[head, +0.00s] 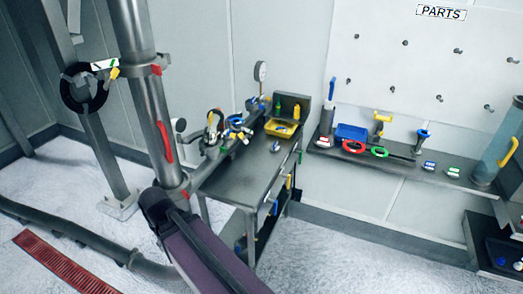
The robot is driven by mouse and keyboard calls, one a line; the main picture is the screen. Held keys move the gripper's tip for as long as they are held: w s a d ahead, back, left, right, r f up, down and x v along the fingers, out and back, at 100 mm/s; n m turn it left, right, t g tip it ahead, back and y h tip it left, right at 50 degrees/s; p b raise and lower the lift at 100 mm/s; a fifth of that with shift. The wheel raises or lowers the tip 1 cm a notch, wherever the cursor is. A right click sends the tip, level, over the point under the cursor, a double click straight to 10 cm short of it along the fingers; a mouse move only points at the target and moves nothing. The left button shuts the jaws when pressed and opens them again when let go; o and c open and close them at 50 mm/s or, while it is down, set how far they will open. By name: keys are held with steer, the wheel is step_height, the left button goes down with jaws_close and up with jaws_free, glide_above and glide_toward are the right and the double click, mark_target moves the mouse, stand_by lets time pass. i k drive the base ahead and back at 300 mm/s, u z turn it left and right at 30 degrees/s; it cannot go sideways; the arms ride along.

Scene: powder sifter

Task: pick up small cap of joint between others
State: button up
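I cannot single out the small cap of the joint; the small parts are too tiny to tell apart. Small candidates show on the wall shelf (400,166): a red and white piece (323,142), a blue and white piece (429,166) and a green and white piece (453,170). A small blue round piece (500,262) lies in a dark tray at the lower right. On the metal workbench (238,172) stand a blue and yellow fitting (236,124) and a yellow tray (281,129) with small contents. My gripper cannot be made out in this view.
A thick vertical pipe (145,95) with a red handle stands left of the workbench. A grey floor pipe (75,240) and red grate (62,264) lie at lower left. A clear cylinder (495,150) stands at right. The floor before the shelf is clear.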

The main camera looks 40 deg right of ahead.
mark_target(276, 147)
steer(key=u, duration=0.3)
steer(key=k, duration=1.2)
steer(key=z, duration=1.25)
steer(key=i, duration=1.2)
steer(key=z, duration=0.05)
